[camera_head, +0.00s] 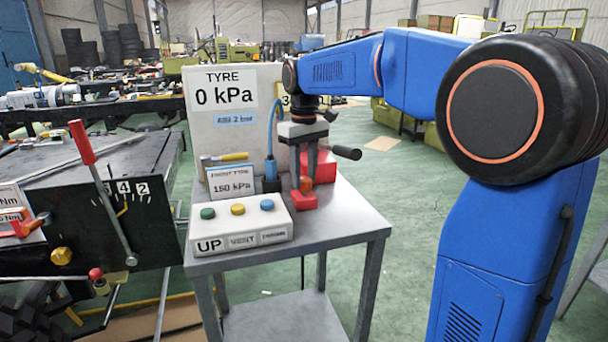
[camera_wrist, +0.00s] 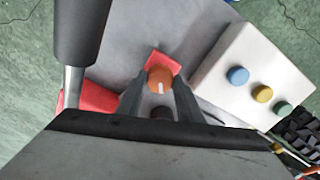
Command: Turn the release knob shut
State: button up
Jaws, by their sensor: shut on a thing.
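The release knob (camera_head: 306,184) is a small orange-brown round knob at the front of a red unit (camera_head: 322,164) on the grey stand. In the wrist view, the knob (camera_wrist: 158,74) shows a white mark on its face. My gripper (camera_head: 302,180) points down from above, its two grey fingers on either side of the knob. In the wrist view, my gripper (camera_wrist: 160,88) is shut on the knob, with a finger against each side. A red foot (camera_head: 303,201) lies under the knob. My fingers hide part of the red unit.
A white button box (camera_head: 240,226) with green, yellow and blue buttons stands close left of the knob. A black handle (camera_head: 345,152) sticks out to the right. A board (camera_head: 225,97) reading "TYRE 0 kPa" stands behind. The stand's right front corner (camera_head: 365,228) is bare.

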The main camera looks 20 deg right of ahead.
aim_at(304, 179)
jog(key=m, duration=0.4)
jog(key=shift+m, duration=1.6)
jog(key=o, duration=1.1)
jog(key=shift+c, duration=0.2)
jog(key=shift+r, duration=0.1)
notch_tip(304, 179, up, 17)
jog(key=shift+r, duration=0.15)
